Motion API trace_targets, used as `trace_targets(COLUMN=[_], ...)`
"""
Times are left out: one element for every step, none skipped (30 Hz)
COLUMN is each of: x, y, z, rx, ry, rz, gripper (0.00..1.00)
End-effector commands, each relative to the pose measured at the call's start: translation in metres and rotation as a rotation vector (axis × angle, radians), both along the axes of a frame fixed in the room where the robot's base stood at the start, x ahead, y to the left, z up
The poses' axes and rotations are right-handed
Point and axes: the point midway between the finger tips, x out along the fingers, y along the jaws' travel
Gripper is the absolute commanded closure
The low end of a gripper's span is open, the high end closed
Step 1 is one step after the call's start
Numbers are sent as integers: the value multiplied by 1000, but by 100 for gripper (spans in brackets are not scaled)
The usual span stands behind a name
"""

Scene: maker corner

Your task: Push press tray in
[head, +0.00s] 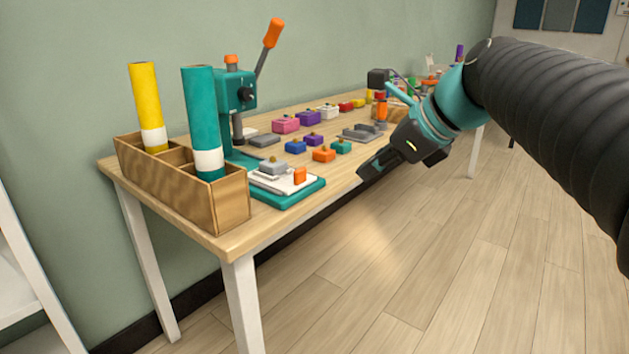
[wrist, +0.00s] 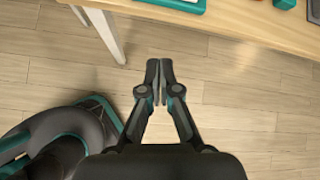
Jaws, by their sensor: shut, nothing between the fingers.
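The teal press (head: 235,92), with an orange-tipped lever, stands near the left end of the wooden table, behind its teal base. The white press tray (head: 270,183) lies on the front of that base, in front of the press column. It carries a grey block (head: 273,168) and an orange tab (head: 300,175). My gripper (head: 366,172) is shut and empty, right of the tray and by the table's front edge. In the wrist view my gripper (wrist: 159,68) hangs over the floor, short of the table edge, and a teal edge (wrist: 185,3) shows at the top.
A wooden box (head: 228,202) with yellow and teal rolls stands left of the press. Several small coloured blocks, including an orange one (head: 324,155) and a teal one (head: 341,146), lie right of the tray. The floor (head: 430,250) before the table is clear.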

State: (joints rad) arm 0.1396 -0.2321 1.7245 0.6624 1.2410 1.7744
Motion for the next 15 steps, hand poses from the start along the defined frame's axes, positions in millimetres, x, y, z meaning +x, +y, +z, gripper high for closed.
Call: trace_targets(x=[9,12,15,18,19,21,22,23,25,26,27,29,31,33,35], y=[1,2,3,3,3,4,5,5,7,8,10,12,15,17,22], z=[3,6,10,11,13,16,16,16,15,14,12,9,6,3,-2], rx=[52,80,113,131,148,164,174,180,186,187,188,188,188,188,187], ry=[30,47,67,82,91,101,108,112,116,119,121,121,121,120,120], rz=[-41,-64,-86,-102,-115,-127,-135,-139,-142,-143,-143,-143,-143,-142,-141], gripper=[100,100,100,100,100,100,100,100,100,100,100,100,100,100,100])
